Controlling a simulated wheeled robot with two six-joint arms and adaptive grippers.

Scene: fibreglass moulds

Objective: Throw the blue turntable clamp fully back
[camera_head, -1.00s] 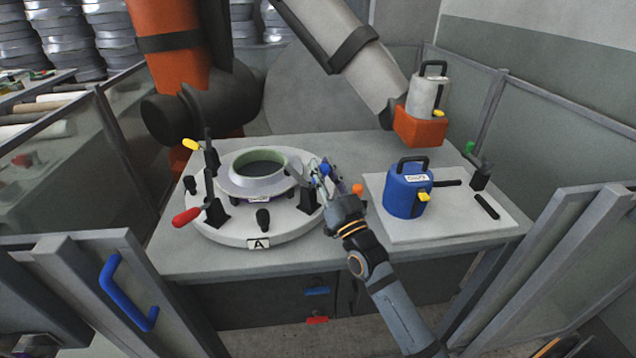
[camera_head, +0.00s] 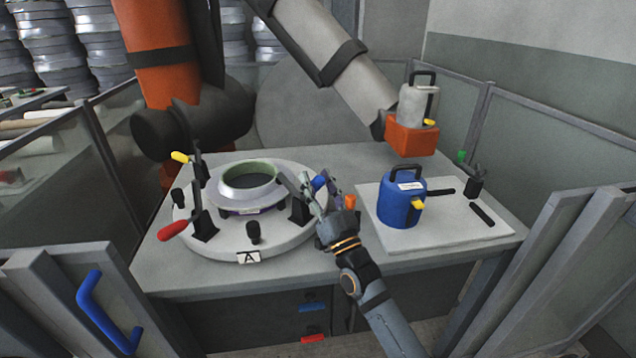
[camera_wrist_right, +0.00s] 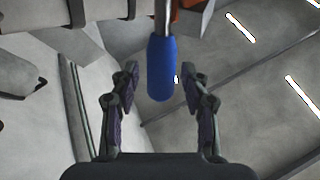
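The turntable (camera_head: 222,240) is a round light-grey disc with an "A" plate, bearing a grey ring mould (camera_head: 249,190). The blue clamp handle (camera_head: 319,182) shows at the turntable's right side, beside my right gripper (camera_head: 322,193). In the right wrist view the blue handle (camera_wrist_right: 161,68) hangs on a metal rod, between and a little ahead of the two open fingers (camera_wrist_right: 160,92), with gaps on both sides. The clamp's black base (camera_head: 300,210) stands on the turntable's right edge and is partly hidden by the gripper. My left gripper is not in view.
A red-handled clamp (camera_head: 176,229) and a yellow-handled clamp (camera_head: 181,157) stand on the turntable's left side. A blue canister (camera_head: 400,203) stands on a pale board (camera_head: 455,222) at right.

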